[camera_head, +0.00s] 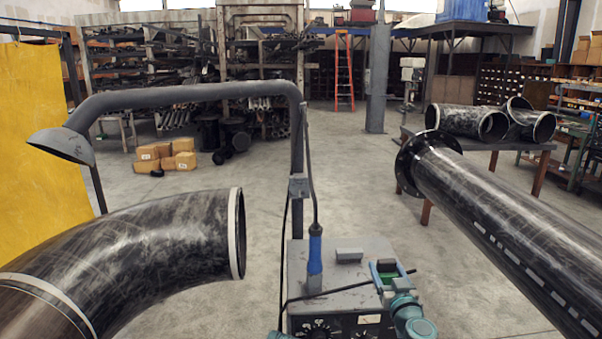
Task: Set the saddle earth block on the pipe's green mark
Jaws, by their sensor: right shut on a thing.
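My right gripper (387,268) reaches in from the bottom right, over the right side of the grey welding machine's top. It is shut on a small dark and green block (386,266), which I take to be the saddle earth block; the fingers hide much of it. The black flanged pipe (510,222) runs from the centre right to the lower right edge, apart from the gripper. Pale dashes run along its side. I see no green mark on the visible part. Of my left arm only a teal bit shows at the bottom edge; its gripper is out of view.
The welding machine (343,322) carries a blue-handled torch (315,255) and a grey block (348,255). A thin dark cable crosses its top. A grey extraction arm (200,92) arches above a black pipe elbow (170,245). A table (470,140) with pipe pieces stands behind the pipe.

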